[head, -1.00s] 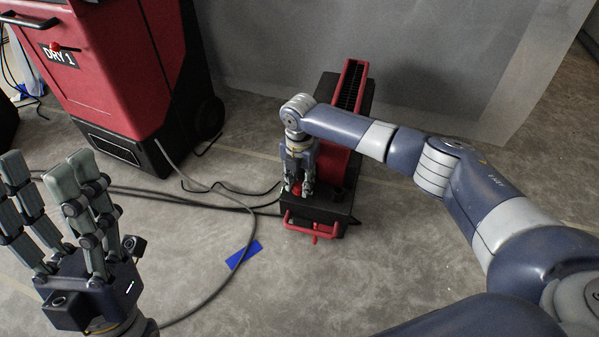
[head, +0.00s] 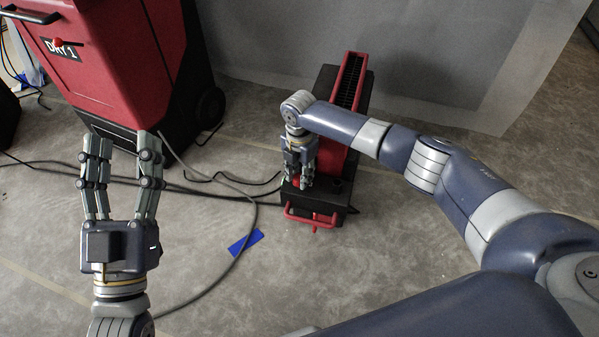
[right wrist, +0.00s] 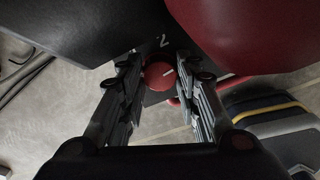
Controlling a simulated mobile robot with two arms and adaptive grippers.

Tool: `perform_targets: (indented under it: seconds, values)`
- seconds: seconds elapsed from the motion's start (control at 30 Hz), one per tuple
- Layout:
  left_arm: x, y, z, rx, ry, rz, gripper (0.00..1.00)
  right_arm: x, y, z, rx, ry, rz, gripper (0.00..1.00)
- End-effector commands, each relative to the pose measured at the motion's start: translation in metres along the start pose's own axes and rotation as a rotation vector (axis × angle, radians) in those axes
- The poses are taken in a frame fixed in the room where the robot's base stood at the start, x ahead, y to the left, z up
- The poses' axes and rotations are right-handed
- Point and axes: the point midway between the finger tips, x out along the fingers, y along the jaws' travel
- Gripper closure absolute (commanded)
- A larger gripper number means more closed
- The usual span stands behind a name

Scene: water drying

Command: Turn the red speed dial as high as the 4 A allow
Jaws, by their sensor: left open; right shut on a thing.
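The red speed dial (right wrist: 157,75) shows between the fingers in the right wrist view. It has a white pointer line on its right half, and a white "2" is printed on the black panel beyond it. The dial belongs to the red and black machine (head: 347,86) on the floor; in the head view my fingers mostly cover it. My right gripper (head: 299,184) points down at the machine's near end and is shut on the dial, one finger on each side. My left gripper (head: 121,142) is open and empty above the floor at the left. No current reading is visible.
A large red and black unit labelled "DRY 1" (head: 66,48) stands at the upper left. Dark cables (head: 222,196) run across the floor. A blue strip (head: 245,242) lies left of the machine's red front handle (head: 312,218). A grey sheet hangs behind.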

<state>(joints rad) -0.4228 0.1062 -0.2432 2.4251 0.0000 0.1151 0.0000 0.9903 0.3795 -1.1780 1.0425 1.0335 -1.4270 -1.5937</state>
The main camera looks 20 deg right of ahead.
Motion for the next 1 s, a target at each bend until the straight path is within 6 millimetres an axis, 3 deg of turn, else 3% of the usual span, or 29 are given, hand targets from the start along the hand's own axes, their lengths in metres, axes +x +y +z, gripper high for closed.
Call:
perform_targets:
  seconds: [0.17, 0.2, 0.27, 0.67, 0.77, 1.0]
  values:
    - [0.000, 0.000, 0.000, 0.000, 0.001, 0.000, 0.49, 0.000, -0.001, 0.001, 0.000, -0.002, -0.001, 0.94]
    - [0.000, 0.000, 0.000, 0.000, 0.001, 0.000, 0.49, 0.000, -0.001, 0.001, 0.000, -0.002, -0.002, 0.61]
    - [0.000, 0.000, 0.000, 0.000, 0.002, 0.000, 0.49, 0.000, -0.001, 0.001, 0.000, -0.002, -0.002, 0.49]
    - [0.000, 0.000, -0.001, 0.000, 0.004, 0.000, 0.49, -0.004, 0.000, 0.000, -0.002, 0.000, 0.000, 0.49]
    - [0.000, 0.000, -0.001, 0.000, 0.004, 0.000, 0.49, -0.017, 0.001, 0.001, -0.002, -0.001, 0.002, 0.49]
    - [0.000, 0.000, -0.001, 0.000, 0.004, 0.000, 0.49, -0.068, 0.001, 0.001, -0.003, -0.002, 0.003, 0.49]
